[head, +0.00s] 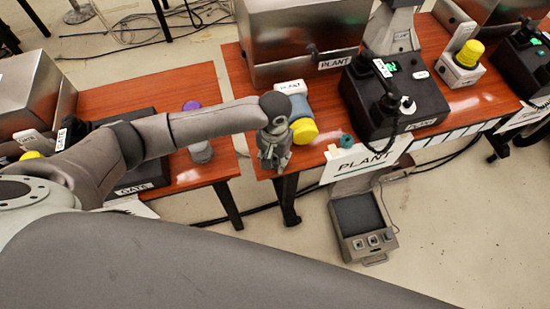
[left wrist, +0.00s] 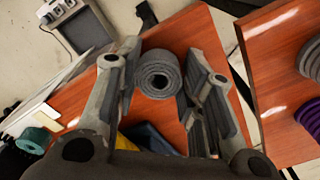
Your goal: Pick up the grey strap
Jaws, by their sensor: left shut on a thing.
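The grey strap (left wrist: 159,75) is a rolled coil, seen end-on in the left wrist view between the two fingers of my left gripper (left wrist: 160,88). The gripper is shut on it, over the red-brown table (left wrist: 199,32). In the head view my left gripper (head: 273,150) points down at the near left corner of the middle table (head: 233,70). The strap cannot be made out clearly there, as the gripper covers it. My right gripper is in neither view.
A yellow-ended item (head: 304,131) stands right beside the gripper. A teal roll (head: 347,141) and a black phone unit (head: 400,100) are farther right. A purple-topped item (head: 191,105) is on the left table. A grey case (head: 362,222) lies on the floor.

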